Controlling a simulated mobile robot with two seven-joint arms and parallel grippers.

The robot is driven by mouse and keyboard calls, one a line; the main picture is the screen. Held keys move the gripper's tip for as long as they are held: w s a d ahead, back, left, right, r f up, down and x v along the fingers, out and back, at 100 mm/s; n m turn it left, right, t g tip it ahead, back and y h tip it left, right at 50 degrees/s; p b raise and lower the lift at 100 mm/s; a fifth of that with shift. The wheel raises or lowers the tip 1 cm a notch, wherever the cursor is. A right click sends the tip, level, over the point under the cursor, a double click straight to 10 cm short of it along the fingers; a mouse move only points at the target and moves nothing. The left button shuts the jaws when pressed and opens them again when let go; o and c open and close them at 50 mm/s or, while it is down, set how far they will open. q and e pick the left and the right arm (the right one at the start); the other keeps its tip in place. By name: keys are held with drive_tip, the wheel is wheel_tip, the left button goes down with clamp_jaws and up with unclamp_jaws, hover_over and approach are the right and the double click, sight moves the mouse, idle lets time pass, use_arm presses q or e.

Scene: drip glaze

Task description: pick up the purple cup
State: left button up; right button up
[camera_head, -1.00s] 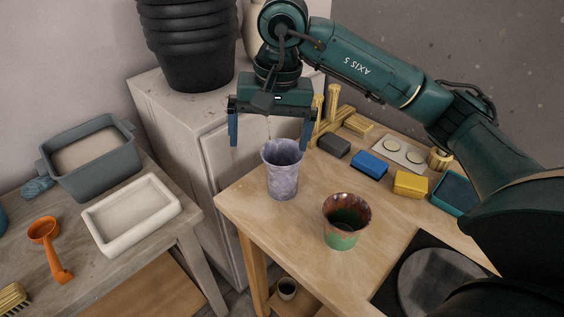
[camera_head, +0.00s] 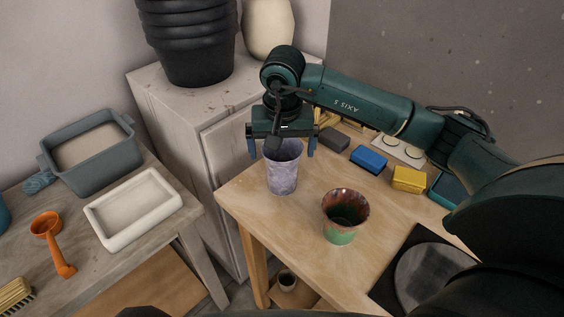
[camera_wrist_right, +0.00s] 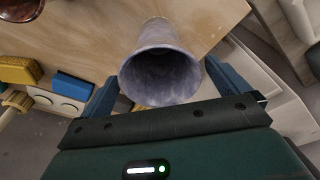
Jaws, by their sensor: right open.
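The purple cup (camera_head: 283,172) is pale, mottled lavender and stands upright near the left corner of the wooden table (camera_head: 300,225). My right gripper (camera_head: 282,150) is open, just behind and above the cup in the head view, its two blue fingers to either side of the rim. In the right wrist view the cup (camera_wrist_right: 160,72) shows its open mouth and looks empty. The fingertips (camera_wrist_right: 165,82) lie left and right of it, with visible space at each side. I cannot tell how deep the fingers are beside the cup. My left gripper is not in view.
A red-brown and green cup (camera_head: 343,222) stands right of the purple cup. Blue (camera_head: 369,159), yellow (camera_head: 409,179) and dark (camera_head: 333,140) blocks lie behind. A dark wheel (camera_head: 432,275) is at the front right. A cabinet (camera_head: 190,110) stands to the left.

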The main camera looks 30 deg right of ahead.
drive_tip(key=shift+w+f, duration=0.1)
drive_tip(key=shift+f, duration=0.8)
drive_tip(key=shift+c, duration=0.2)
drive_tip(key=c, duration=1)
wheel_tip(320, 180, up, 10)
drive_tip(key=shift+r+b, duration=0.1)
drive_tip(key=shift+b, duration=0.5)
drive_tip(key=shift+c, duration=0.2)
